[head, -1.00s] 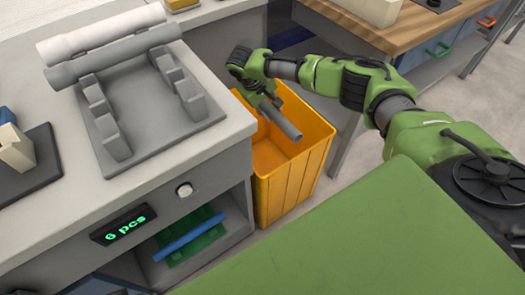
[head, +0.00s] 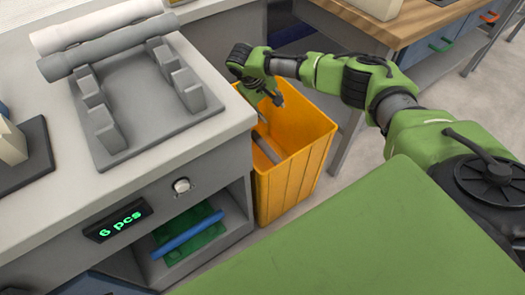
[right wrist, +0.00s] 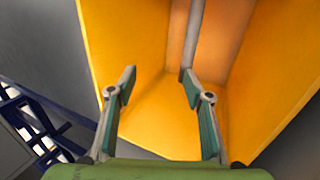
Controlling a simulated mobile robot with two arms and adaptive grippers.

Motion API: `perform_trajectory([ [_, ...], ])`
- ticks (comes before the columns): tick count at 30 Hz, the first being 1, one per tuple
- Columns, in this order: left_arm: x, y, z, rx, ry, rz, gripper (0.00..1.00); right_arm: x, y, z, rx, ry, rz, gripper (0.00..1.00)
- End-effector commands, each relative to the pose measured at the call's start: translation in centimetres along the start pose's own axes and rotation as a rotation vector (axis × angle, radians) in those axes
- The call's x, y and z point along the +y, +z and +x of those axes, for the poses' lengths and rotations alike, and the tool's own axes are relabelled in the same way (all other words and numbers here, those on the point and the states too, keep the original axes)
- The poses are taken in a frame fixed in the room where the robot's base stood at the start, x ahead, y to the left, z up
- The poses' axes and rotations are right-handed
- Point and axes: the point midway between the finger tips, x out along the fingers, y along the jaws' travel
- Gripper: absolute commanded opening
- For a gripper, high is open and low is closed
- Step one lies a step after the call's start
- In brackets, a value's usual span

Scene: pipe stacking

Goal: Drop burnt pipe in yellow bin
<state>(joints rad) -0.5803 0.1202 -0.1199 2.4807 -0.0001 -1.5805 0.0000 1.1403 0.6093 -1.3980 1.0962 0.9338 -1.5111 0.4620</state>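The burnt pipe, a grey tube (head: 266,148), is inside the yellow bin (head: 290,192), leaning in it. It also shows in the right wrist view (right wrist: 193,38), near the bin's inner corner, past the fingertips. My right gripper (head: 268,98) is over the bin's opening. In the right wrist view its two fingers (right wrist: 158,82) are spread apart with nothing between them, and the bin's yellow walls (right wrist: 125,40) surround the view. The pipe's lower end is partly hidden by the bin's front wall in the head view. My left gripper is not in view.
A grey rack (head: 140,125) on the counter carries a white pipe (head: 100,27) and a grey pipe (head: 110,48). A blue pipe (head: 188,233) lies in the compartment below, beside a display (head: 120,220) reading "6 pcs". A wooden-topped bench (head: 425,25) stands behind.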

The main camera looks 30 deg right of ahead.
Motion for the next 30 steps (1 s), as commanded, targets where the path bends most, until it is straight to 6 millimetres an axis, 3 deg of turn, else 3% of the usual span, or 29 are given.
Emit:
perform_trajectory([
  [8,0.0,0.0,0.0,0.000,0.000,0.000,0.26,0.0,0.0,-0.6,0.001,-0.002,0.000,0.47],
  [21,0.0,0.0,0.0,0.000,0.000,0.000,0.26,0.0,-0.1,-9.1,0.003,-0.001,-0.001,0.47],
  [30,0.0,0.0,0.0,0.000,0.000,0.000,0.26,0.0,0.0,-11.9,0.000,0.000,0.001,0.47],
])
